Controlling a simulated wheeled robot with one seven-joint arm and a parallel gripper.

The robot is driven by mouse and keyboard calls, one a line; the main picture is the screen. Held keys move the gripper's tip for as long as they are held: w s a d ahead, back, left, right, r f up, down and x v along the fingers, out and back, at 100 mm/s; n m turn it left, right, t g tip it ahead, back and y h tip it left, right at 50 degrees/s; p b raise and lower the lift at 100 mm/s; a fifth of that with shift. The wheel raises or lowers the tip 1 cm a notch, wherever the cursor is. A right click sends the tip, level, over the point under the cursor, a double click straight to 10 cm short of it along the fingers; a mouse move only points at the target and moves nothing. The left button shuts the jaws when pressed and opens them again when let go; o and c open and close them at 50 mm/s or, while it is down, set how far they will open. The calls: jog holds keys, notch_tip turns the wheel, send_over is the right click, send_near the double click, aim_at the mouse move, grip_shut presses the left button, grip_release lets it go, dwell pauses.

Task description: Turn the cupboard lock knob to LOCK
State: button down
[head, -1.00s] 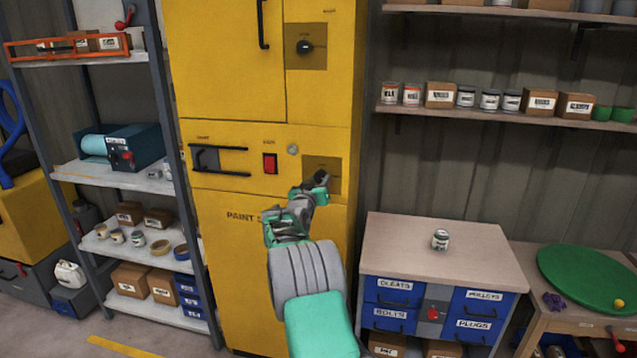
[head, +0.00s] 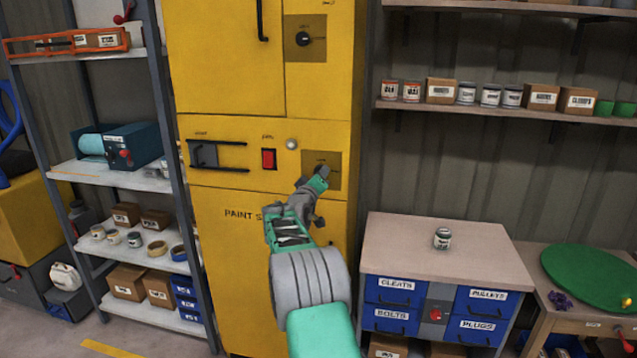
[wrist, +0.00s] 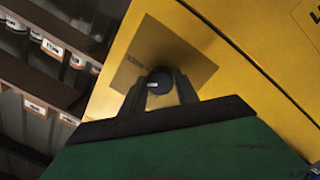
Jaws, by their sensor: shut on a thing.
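The tall yellow cupboard (head: 235,260) fills the middle of the head view. In the wrist view my gripper's two fingers are shut on a dark round knob (wrist: 160,80) in the middle of that plate (wrist: 195,70). A small white mark shows on the knob's left part. In the head view my gripper mostly covers this knob, and the lettering on the plate is too small to read.
A second dark knob (head: 303,39) sits on an upper plate. A red switch (head: 268,158), a round grey button (head: 291,144) and a black handle (head: 220,155) are near my gripper. A workbench (head: 440,245) with a small can stands to the right.

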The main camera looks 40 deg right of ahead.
jog(key=n, duration=1.1)
jog(key=shift+r+t, duration=0.15)
jog(key=shift+t, duration=0.25)
jog(key=shift+n, duration=0.4)
jog(key=c, duration=0.9)
grip_release()
jog(key=b+v, duration=0.2)
jog(key=v, duration=0.5)
jog(key=shift+s+a, duration=0.25)
jog(key=shift+s, duration=0.1)
